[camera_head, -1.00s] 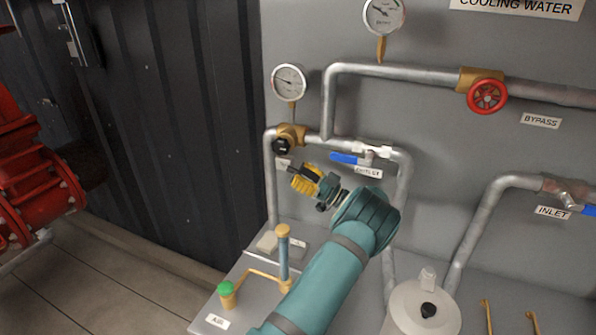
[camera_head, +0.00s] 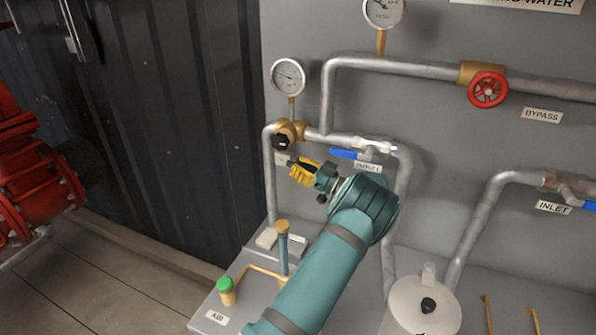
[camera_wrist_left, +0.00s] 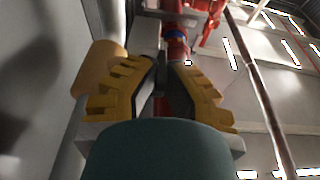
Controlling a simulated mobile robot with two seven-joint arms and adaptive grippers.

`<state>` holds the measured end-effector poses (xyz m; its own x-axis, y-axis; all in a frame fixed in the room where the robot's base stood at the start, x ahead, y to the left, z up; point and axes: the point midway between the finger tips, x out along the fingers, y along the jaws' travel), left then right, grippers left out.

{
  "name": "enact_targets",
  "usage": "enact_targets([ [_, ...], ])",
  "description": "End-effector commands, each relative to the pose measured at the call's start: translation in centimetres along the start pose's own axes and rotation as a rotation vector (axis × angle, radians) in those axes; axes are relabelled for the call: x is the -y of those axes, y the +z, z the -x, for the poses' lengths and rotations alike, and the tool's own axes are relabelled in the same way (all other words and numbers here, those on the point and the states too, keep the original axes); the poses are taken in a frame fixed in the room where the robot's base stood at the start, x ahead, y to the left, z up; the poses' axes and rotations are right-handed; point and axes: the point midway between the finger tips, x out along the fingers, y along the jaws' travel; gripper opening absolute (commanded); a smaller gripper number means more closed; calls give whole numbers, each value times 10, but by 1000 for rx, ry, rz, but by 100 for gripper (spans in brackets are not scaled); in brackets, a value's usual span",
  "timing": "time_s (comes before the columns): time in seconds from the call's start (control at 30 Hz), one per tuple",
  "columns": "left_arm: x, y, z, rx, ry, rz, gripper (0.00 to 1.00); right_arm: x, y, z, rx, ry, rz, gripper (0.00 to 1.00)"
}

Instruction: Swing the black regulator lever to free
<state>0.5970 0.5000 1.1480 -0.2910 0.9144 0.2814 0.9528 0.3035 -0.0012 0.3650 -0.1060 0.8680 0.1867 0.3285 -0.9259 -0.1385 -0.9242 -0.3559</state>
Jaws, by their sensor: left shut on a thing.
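The brass regulator (camera_head: 290,131) sits on the upper left pipe bend, with a round black knob (camera_head: 282,142) on its front. My left gripper (camera_head: 292,163), with yellow fingers, is just below and to the right of the knob, pointing left toward the wall. It is shut on a thin dark piece, which I take to be the black regulator lever; its fingers hide most of it. In the left wrist view the fingers (camera_wrist_left: 160,95) close in from both sides around a dark narrow piece. My right gripper is not in view.
A blue-handled valve (camera_head: 346,154) is close above my left wrist. A gauge (camera_head: 288,76) stands above the regulator. A blue post (camera_head: 283,252) and a green-capped fitting (camera_head: 226,288) stand left of my forearm. A red handwheel (camera_head: 487,90) is at the right.

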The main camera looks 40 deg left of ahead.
Motion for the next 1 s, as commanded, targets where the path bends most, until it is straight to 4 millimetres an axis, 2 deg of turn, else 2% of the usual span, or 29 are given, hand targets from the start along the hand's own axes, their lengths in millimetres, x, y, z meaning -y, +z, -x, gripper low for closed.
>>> enact_targets([
  [0.03,0,-2,-1,39,-3,7,0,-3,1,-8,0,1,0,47],
  [0.2,0,-6,-2,138,-2,4,0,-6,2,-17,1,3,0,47],
  [0.57,0,-8,-3,164,0,1,0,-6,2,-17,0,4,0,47],
  [0.6,0,-8,-3,164,0,1,17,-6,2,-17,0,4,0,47],
  [0.67,0,-8,-3,163,0,1,38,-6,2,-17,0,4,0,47],
  [1.0,0,-8,0,163,1,1,39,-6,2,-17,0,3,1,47],
])
